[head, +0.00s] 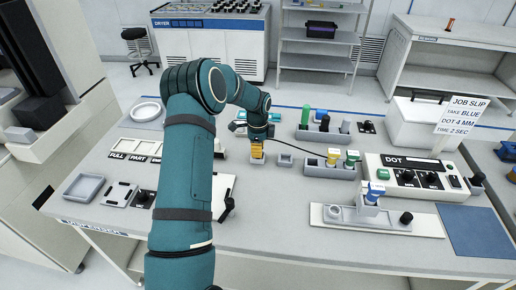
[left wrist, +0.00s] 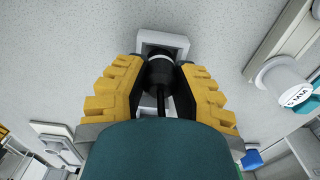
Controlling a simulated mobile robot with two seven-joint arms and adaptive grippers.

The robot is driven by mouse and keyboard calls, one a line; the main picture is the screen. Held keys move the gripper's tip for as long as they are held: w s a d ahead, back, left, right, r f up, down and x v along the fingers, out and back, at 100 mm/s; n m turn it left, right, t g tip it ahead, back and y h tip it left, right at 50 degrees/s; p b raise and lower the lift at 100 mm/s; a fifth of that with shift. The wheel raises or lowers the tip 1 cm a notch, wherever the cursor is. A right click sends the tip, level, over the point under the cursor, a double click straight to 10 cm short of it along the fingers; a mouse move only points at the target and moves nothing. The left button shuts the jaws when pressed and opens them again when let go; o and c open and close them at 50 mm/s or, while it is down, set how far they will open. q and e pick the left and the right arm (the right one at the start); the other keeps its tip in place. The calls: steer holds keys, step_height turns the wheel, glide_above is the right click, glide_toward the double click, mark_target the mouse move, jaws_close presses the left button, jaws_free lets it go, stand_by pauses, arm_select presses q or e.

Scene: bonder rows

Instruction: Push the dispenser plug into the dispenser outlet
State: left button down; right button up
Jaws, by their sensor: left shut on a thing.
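My left gripper (head: 257,150) is low over the table near its middle, with yellow fingers pointing down. In the left wrist view the fingers (left wrist: 160,88) are shut on the dispenser plug (left wrist: 160,70), a black cylinder with a pale ring and a black cable. The plug is at a light grey square block (left wrist: 163,41); I cannot tell whether it is inside or just above it. The dispenser (head: 410,176), a white box marked DOT with black knobs, stands at the right. I cannot tell for sure which part is its outlet. My right gripper is not in view.
A small grey block (head: 285,160) is just right of the gripper. Beyond it stands a grey rack (head: 320,171) with coloured-top syringes. A white plate (head: 423,226) with a fixture and a blue mat (head: 478,231) lie at front right. A thin dark cable crosses rightward from the gripper.

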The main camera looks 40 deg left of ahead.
arm_select(q)
steer(key=shift+f, duration=0.4)
steer(key=c, duration=0.7)
jaws_free()
steer(key=shift+c, duration=0.2)
steer(key=shift+r, duration=0.15)
step_height(320, 180, up, 12)
steer(key=shift+f, duration=0.15)
